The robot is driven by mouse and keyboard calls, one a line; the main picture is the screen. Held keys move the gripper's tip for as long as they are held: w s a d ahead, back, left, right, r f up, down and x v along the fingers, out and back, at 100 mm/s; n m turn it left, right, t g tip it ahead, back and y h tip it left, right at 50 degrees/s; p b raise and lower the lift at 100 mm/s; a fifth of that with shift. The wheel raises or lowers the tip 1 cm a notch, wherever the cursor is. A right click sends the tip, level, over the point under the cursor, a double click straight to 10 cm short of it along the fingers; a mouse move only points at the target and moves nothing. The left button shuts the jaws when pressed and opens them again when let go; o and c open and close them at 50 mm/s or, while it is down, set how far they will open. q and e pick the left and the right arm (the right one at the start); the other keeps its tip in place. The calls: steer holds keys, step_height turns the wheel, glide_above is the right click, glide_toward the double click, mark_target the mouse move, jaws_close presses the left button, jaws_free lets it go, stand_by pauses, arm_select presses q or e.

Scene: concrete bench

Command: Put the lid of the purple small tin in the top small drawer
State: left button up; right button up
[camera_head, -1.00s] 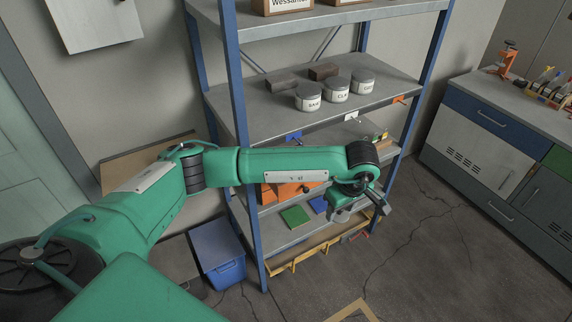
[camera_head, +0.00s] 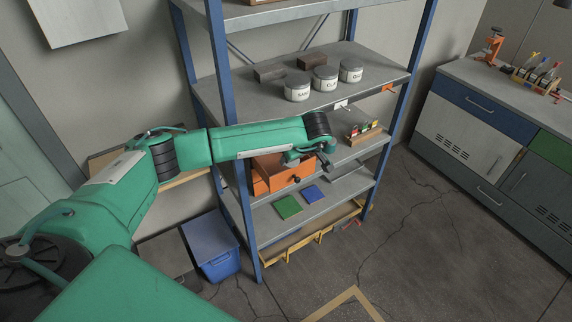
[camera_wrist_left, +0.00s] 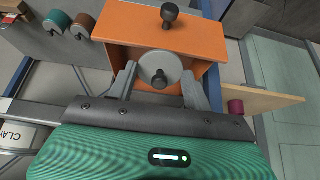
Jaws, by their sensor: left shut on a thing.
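My left gripper (camera_head: 318,160) reaches in front of the shelf rack, beside the orange drawer unit. In the left wrist view its two fingers (camera_wrist_left: 160,88) are closed on a round grey lid (camera_wrist_left: 157,66) with a black knob. The orange drawer unit (camera_head: 262,170) stands on a middle shelf, with an orange drawer front and black knob (camera_head: 297,180). It also shows close beyond the lid in the left wrist view (camera_wrist_left: 140,25). How far the top drawer is open is hard to tell. A purple tin (camera_wrist_left: 236,107) is by a wooden board. My right gripper is not in view.
Labelled grey jars (camera_head: 325,80) and dark blocks stand on the shelf above. A rack with small bottles (camera_head: 363,132) is right of my gripper. Blue uprights (camera_head: 242,180) bound the rack.

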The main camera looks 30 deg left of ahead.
arm_select(q)
steer(key=shift+w+a, duration=0.55)
steer(key=shift+a, duration=0.35)
steer(key=shift+f+b, duration=0.5)
steer(key=shift+f, duration=0.3)
steer(key=shift+w+a+f, duration=0.15)
steer(key=f+b, duration=0.1)
steer(key=f, duration=0.1)
steer(key=a+f+b, duration=0.1)
steer(key=f, duration=0.1)
steer(key=shift+w, duration=0.2)
steer(key=shift+w+a+r+h, duration=0.15)
steer(key=shift+a+r+h, duration=0.05)
steer(key=shift+r+h, duration=0.15)
steer(key=shift+w+g+h+p, duration=0.1)
steer(key=shift+g+h+p, duration=0.4)
steer(key=shift+p, duration=0.1)
steer(key=shift+a+g+h, duration=0.1)
steer(key=shift+g+h, duration=0.4)
steer(key=shift+h, duration=0.35)
steer(key=shift+f, duration=0.9)
